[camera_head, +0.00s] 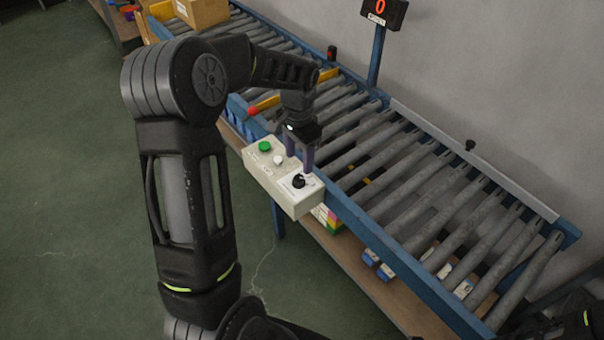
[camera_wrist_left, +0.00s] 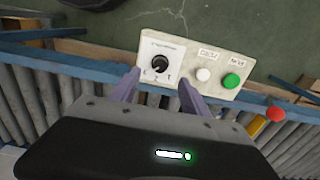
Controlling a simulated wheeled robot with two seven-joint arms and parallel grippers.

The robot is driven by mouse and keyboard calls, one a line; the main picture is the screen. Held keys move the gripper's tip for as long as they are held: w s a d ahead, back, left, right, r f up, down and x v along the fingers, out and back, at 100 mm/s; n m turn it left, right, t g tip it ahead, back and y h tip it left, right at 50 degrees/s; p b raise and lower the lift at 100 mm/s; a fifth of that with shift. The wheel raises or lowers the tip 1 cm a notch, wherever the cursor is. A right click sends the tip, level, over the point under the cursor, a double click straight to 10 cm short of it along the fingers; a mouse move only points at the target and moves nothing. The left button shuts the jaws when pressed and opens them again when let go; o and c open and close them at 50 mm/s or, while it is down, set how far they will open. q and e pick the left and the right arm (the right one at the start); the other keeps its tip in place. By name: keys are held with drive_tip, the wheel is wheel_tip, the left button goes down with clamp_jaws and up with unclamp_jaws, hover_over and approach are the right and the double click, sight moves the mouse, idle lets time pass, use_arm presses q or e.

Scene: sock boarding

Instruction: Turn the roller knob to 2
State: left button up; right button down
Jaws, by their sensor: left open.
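The black roller knob (camera_head: 299,181) sits on a white panel at the right end of a pale control box (camera_head: 262,169), which is fixed to the conveyor's near side. The knob (camera_wrist_left: 160,65) also shows in the left wrist view, with small marks around it. Its exact pointer position is too small to read. My left gripper (camera_head: 302,160) is open and points down just above and behind the knob. In the wrist view its two purple fingers (camera_wrist_left: 160,78) stand either side of the knob's column, apart from it. My right gripper is out of view.
The box carries a green button (camera_head: 265,146) and a white button (camera_head: 279,160). A display (camera_head: 382,10) on a post reads 0. The roller conveyor (camera_head: 400,190) runs behind the box, with a cardboard box (camera_head: 203,10) at its far left end.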

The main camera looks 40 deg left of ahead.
sight(299, 178)
use_arm(q)
wheel_tip(299, 178, down, 8)
drive_tip(key=shift+r+p, duration=0.25)
drive_tip(key=shift+p, duration=0.15)
drive_tip(key=shift+c, duration=0.3)
clamp_jaws()
